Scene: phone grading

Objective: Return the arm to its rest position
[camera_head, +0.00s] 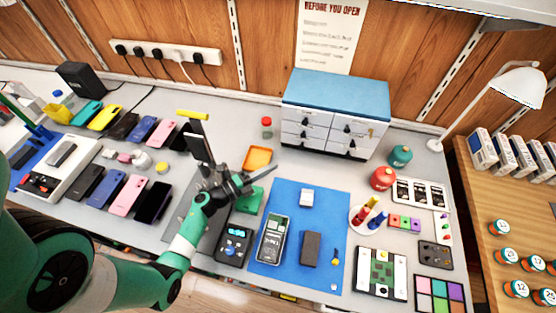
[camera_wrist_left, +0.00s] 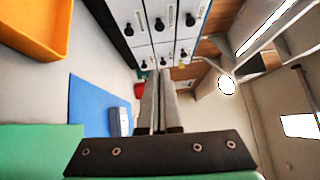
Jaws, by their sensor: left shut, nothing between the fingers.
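My left gripper (camera_head: 246,183) is in the middle of the head view, raised over the bench. My green and dark left arm comes in from the lower left. In the left wrist view, the gripper's two grey fingers (camera_wrist_left: 160,103) are together with nothing between them, and they point towards the drawer cabinet (camera_wrist_left: 157,25). The gripper partly covers a green tray (camera_head: 250,200) in the head view. My right gripper is not in either view.
A blue mat (camera_head: 335,230) holds a phone (camera_head: 273,239) and a dark block (camera_head: 311,249). The blue-topped cabinet (camera_head: 334,117) stands behind. An orange tray (camera_head: 257,159) is near the gripper. Several phones lie left. A lamp (camera_head: 515,86) stands right.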

